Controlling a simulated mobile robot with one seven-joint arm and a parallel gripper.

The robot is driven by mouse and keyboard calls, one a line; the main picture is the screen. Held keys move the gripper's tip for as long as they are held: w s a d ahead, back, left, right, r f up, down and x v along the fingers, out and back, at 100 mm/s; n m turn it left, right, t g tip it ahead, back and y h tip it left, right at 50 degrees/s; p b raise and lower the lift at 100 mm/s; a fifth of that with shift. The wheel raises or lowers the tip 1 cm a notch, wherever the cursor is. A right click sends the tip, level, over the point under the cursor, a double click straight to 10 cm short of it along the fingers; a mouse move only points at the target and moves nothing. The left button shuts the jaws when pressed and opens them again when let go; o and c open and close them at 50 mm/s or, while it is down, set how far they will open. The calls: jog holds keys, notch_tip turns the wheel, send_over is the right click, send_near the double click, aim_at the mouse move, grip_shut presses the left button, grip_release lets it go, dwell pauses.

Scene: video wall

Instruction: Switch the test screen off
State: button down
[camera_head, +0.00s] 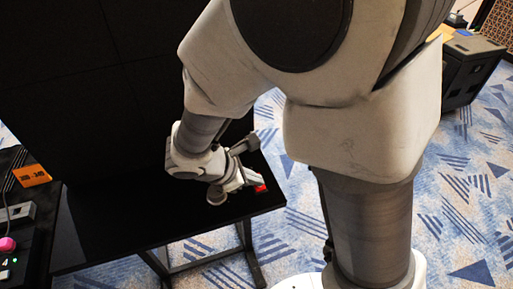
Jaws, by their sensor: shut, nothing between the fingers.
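A large black panelled screen wall (90,90) fills the upper left and is dark. I cannot tell whether it is the test screen. My gripper (254,181) is shut and empty over the right end of a black table (125,220). A small red object (261,188) shows right at the fingertips, near the table's right edge. My gripper partly hides it, and I cannot tell whether they touch.
At the left stands a dark console with a pink knob (7,244), a green light (15,261), a grey box (18,215) and an orange sign (31,176). A dark case (469,68) stands at the upper right. Patterned blue carpet (465,185) is open at the right.

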jog(key=shift+w+a+r+p, duration=0.1)
jog(key=shift+w+r+p, duration=0.15)
jog(key=shift+r+p, duration=0.45)
jog(key=shift+r, duration=0.1)
jog(key=r+p, duration=0.1)
jog(key=w+r+p, duration=0.1)
jog(key=r, duration=0.1)
jog(key=r+p, duration=0.1)
jog(key=p, duration=0.1)
jog(key=shift+w+a+r, duration=0.2)
jog(key=shift+w+r, duration=0.05)
jog(key=shift+r, duration=0.15)
jog(key=shift+f, duration=0.1)
jog(key=s+d+r+m+y, duration=0.3)
jog(key=s+d+r+m, duration=0.3)
jog(key=r+m, duration=0.2)
jog(key=s+d+r+m+t+y, duration=0.1)
jog(key=s+d+r+m+y, duration=0.2)
jog(key=r+m, duration=0.6)
jog(key=s+d+m, duration=0.2)
jog(key=s+m, duration=0.1)
jog(key=shift+s+d+m, duration=0.15)
jog(key=shift+d+m, duration=0.15)
jog(key=shift+d, duration=0.1)
jog(key=shift+a, duration=0.15)
